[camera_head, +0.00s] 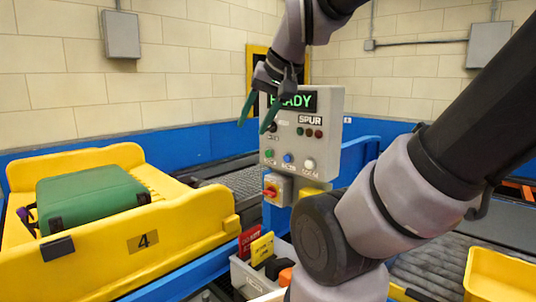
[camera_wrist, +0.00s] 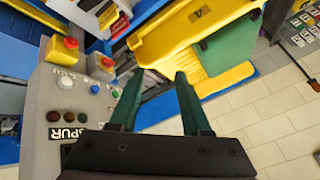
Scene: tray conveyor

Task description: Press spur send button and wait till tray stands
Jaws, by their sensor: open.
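The grey control box (camera_head: 333,135) stands upright behind my gripper, with a lit green display (camera_head: 300,101) that reads READY, partly covered by a finger. Below the SPUR label (camera_head: 310,119) are small lamps, then a green button (camera_head: 269,153), a blue button (camera_head: 288,158) and a white button (camera_head: 309,164). I cannot read which is send. The yellow tray (camera_head: 205,222), marked 4, stands at left with a green case (camera_head: 92,198) in it. My gripper (camera_head: 257,117) is open and empty, its green fingers apart, in front of the box's upper left, above the buttons.
A red and yellow rotary switch (camera_head: 271,190) sits below the box. A pale bin (camera_head: 249,277) of coloured cards is in front. A second yellow tray (camera_head: 503,276) is at lower right. In the wrist view, red knobs (camera_wrist: 70,43) stick out beside the buttons.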

